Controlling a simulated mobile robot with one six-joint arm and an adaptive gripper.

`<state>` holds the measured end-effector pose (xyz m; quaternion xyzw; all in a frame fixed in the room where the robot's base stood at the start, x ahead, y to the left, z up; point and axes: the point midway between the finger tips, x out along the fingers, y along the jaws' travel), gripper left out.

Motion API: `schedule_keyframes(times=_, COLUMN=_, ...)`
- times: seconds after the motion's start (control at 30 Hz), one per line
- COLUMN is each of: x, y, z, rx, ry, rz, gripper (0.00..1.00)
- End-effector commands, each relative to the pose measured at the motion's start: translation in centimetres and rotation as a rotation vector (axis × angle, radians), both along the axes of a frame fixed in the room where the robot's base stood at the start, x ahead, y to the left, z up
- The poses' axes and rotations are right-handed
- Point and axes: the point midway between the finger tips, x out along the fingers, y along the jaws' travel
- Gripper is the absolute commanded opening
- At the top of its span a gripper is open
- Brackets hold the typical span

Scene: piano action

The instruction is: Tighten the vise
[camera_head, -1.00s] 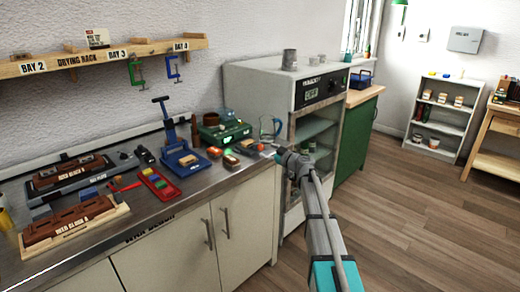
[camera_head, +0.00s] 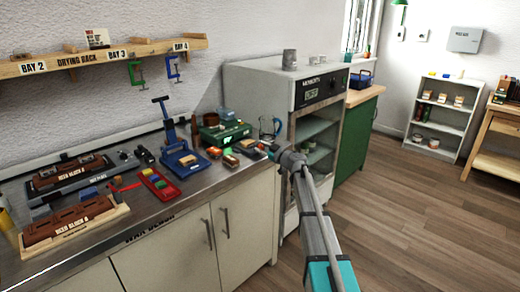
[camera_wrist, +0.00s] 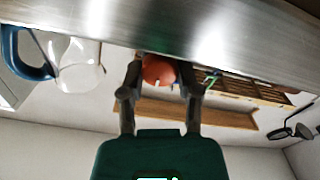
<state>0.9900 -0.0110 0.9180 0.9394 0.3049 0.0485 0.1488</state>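I cannot make out a vise for certain in either view. A blue bench device with an upright post and a T-shaped handle (camera_head: 180,152) stands on the steel counter, left of my gripper. My gripper (camera_wrist: 160,75) is at the counter's right front edge; in the head view its fingertips are mostly hidden by my wrist. In the wrist view its two fingers are apart, with a round orange-red thing (camera_wrist: 158,69) showing between them. I cannot tell whether they touch it.
A glass jug with a blue handle (camera_wrist: 78,66) stands close by. The counter (camera_head: 140,212) also holds a green box (camera_head: 226,133), a red tray (camera_head: 158,184) and brown blocks. A grey cabinet oven (camera_head: 262,92) stands to the right. The floor is clear.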

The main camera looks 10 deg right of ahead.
Motion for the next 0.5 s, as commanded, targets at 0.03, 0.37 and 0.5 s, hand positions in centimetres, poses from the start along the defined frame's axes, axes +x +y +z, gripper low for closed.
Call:
schedule_keyframes(times=0.03, x=0.0, y=0.1, z=0.0, rx=0.0, ry=0.0, rz=0.002, gripper=0.2)
schedule_keyframes(times=0.37, x=-0.1, y=0.3, z=0.0, rx=0.004, ry=0.004, rz=0.006, gripper=0.0)
schedule_keyframes(times=0.5, x=-0.2, y=0.1, z=-0.1, rx=0.022, ry=0.019, rz=0.007, gripper=0.0)
